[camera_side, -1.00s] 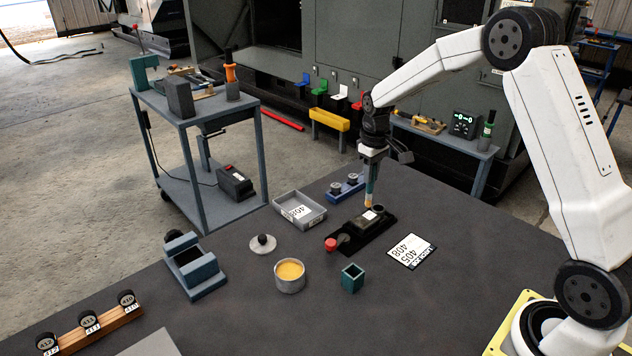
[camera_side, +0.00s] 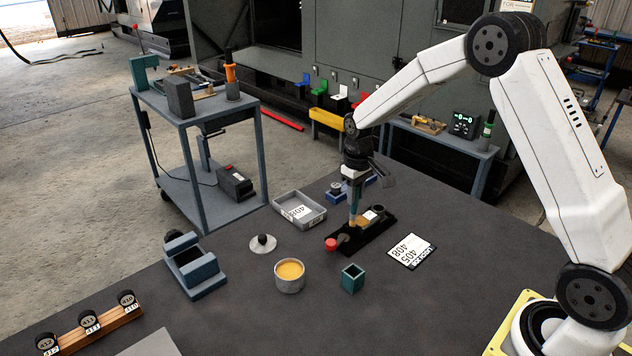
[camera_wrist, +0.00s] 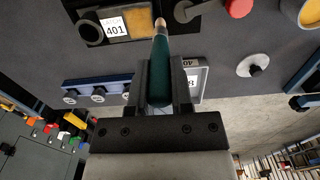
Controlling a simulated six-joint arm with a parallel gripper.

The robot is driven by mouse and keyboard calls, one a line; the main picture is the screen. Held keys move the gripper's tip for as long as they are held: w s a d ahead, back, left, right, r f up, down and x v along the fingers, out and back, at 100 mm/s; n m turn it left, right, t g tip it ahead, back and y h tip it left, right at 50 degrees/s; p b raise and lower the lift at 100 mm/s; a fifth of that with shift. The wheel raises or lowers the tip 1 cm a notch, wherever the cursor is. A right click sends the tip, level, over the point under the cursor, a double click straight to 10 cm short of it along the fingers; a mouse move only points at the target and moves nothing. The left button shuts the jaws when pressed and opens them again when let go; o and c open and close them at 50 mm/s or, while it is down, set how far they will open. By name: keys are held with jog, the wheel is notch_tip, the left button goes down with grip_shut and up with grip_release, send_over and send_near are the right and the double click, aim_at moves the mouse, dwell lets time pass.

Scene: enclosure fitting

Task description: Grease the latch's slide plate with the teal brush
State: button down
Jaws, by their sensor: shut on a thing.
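My gripper (camera_side: 355,181) is shut on the teal brush (camera_side: 355,197) and holds it upright, bristles down. In the wrist view the teal handle (camera_wrist: 157,72) lies between the two fingers, and its pale tip (camera_wrist: 160,22) shows beyond them. The latch (camera_side: 377,234) is a long black base with a red knob (camera_side: 331,244). Its slide plate (camera_wrist: 138,22) looks amber beside a white 401 label (camera_wrist: 115,27). The brush tip is at the plate's end nearer the red knob. I cannot tell whether it touches the plate.
An open tin of yellow grease (camera_side: 289,277) and an empty teal square holder (camera_side: 352,279) stand in front of the latch. A grey tray (camera_side: 318,219), a blue fixture (camera_side: 196,276), a white disc with a black knob (camera_side: 263,244) and a label card (camera_side: 411,251) are around.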

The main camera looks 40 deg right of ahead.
jog(key=d, duration=0.5)
jog(key=shift+s+a+r, duration=0.15)
jog(key=shift+s+a, duration=0.05)
jog(key=shift+a, duration=0.95)
jog(key=shift+s+a+r, duration=0.15)
jog(key=shift+a, duration=0.95)
jog(key=shift+f, duration=0.1)
jog(key=d, duration=0.5)
notch_tip(320, 180, up, 8)
jog(key=shift+f, duration=0.1)
